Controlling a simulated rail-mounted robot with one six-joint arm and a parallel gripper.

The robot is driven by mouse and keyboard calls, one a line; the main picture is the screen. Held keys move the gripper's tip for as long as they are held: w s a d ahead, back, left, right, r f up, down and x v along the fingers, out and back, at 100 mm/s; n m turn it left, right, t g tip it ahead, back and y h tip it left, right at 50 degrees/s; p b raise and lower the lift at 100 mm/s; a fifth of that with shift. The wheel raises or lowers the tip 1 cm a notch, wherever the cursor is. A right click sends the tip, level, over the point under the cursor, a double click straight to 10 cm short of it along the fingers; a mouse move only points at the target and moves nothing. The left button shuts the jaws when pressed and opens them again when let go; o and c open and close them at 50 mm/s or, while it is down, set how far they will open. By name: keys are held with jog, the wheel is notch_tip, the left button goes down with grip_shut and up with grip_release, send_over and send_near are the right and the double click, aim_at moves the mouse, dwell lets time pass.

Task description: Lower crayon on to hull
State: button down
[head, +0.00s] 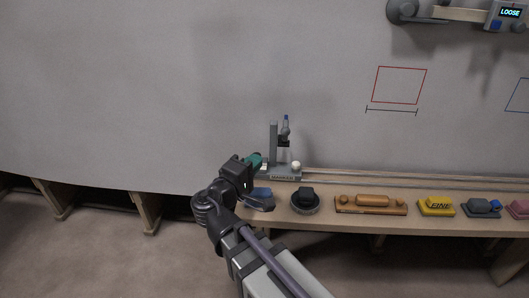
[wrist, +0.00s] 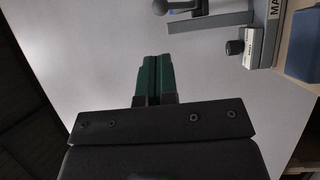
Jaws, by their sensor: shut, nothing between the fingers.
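The hull (head: 180,95) is the large pale grey wall; it also fills much of the wrist view (wrist: 90,60). A grey marking stand (head: 273,140) stands on the ledge against it, with an upright post and a blue-topped upright part (head: 285,125) that may hold the crayon. The crayon itself is too small to make out. A pale round knob (head: 296,165) sits on the stand's base. My gripper (head: 256,160) is just left of the stand and overlaps its base in the head view. In the wrist view its green fingers (wrist: 155,75) are together and empty, apart from the stand (wrist: 210,22).
The wooden ledge (head: 325,190) carries a blue item (head: 261,197), a dark round tool (head: 305,198), a wooden block (head: 372,202), a yellow block (head: 436,205) and a grey-blue tool (head: 484,207). A device reading LOOSE (head: 508,14) is at upper right. A red outline (head: 399,85) marks the hull.

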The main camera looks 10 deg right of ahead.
aim_at(283, 133)
jog(key=x, duration=1.2)
jog(key=shift+w+d+p, duration=0.25)
jog(key=shift+p, duration=0.1)
jog(key=shift+r, duration=0.2)
